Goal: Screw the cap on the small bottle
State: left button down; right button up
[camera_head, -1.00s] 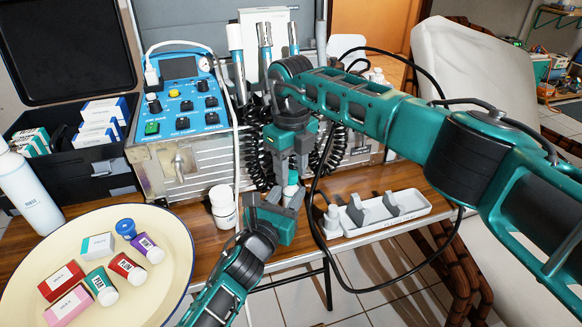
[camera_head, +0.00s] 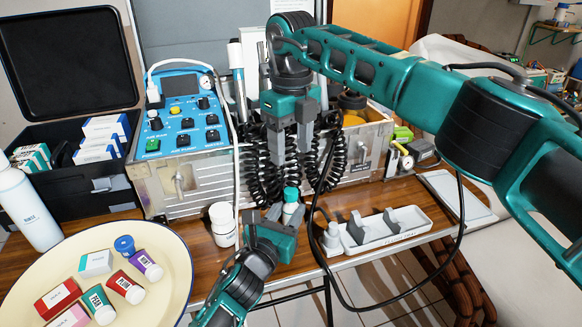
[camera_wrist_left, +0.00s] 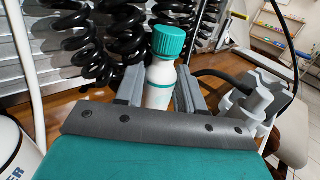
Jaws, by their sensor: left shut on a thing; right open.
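The small bottle (camera_head: 290,212) is white with a teal cap (camera_head: 291,194) sitting upright on its neck. My left gripper (camera_head: 272,216) is shut around the bottle's body and holds it near the table's front edge. In the left wrist view the bottle (camera_wrist_left: 159,84) stands between the two fingers, and the ribbed cap (camera_wrist_left: 169,41) is in full view. The lower part of the bottle is hidden by the gripper. My right gripper (camera_head: 290,156) is open and empty, pointing down above the cap, with a gap between its fingertips and the cap.
A white jar (camera_head: 222,225) stands just left of my left gripper. A white holder tray (camera_head: 400,229) lies to the right. A control case (camera_head: 190,190) and black coiled hoses (camera_head: 262,180) stand close behind.

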notch_tip(320, 180, up, 2)
jog(key=shift+r, duration=0.2)
pick_arm(q)
jog(key=c, duration=0.6)
grip_release()
jog(key=p+v, duration=0.1)
jog(key=v, duration=1.2)
jog(key=shift+w, duration=0.1)
pick_arm(e)
jog(key=shift+r, duration=0.65)
